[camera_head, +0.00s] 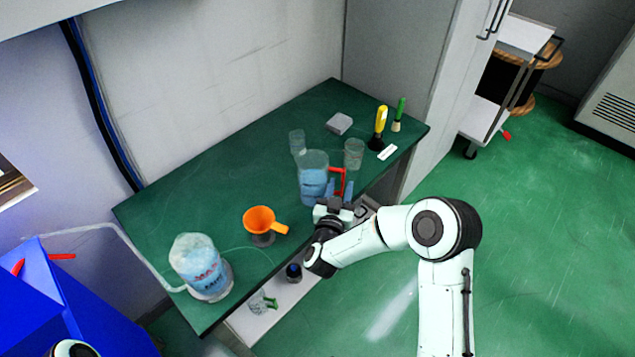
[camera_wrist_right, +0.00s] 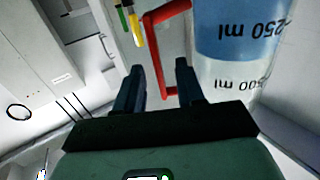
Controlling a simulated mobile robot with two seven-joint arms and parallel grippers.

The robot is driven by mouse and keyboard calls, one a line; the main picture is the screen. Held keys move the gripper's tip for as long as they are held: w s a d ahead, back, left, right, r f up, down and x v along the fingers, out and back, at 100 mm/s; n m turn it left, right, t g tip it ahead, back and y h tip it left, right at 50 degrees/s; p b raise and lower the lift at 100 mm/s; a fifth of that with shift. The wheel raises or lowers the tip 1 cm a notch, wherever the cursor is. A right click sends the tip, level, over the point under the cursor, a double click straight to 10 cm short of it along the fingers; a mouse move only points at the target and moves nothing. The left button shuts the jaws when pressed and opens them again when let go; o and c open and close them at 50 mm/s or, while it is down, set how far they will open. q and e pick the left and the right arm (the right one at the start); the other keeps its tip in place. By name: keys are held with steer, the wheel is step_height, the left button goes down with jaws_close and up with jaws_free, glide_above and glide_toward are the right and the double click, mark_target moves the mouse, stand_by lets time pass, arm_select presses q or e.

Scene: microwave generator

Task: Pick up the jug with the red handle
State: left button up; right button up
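The clear jug (camera_head: 313,180) with blue liquid stands on the green table. Its red handle (camera_head: 343,181) is on its right side. In the right wrist view the jug (camera_wrist_right: 235,50) fills the upper right with its volume marks upside down, and the red handle (camera_wrist_right: 155,58) lies ahead of and between the fingertips. My right gripper (camera_head: 340,189) is at the handle, by the table's front edge. In the wrist view its two dark fingers (camera_wrist_right: 161,72) are apart, with a gap around the handle bar. My left gripper is not in view.
On the table (camera_head: 195,185) are an orange funnel (camera_head: 260,221), a blue-filled container (camera_head: 200,266), a clear beaker (camera_head: 354,153), a grey block (camera_head: 339,123), and yellow-handled (camera_head: 381,120) and green-handled (camera_head: 399,112) tools. A lower shelf holds small items. A blue bin (camera_head: 80,305) stands left.

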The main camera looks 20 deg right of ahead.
steer(key=x, duration=0.5)
steer(key=shift+f, duration=0.2)
steer(key=shift+s, duration=0.1)
jaws_close()
steer(key=shift+r, duration=0.15)
stand_by(0.9)
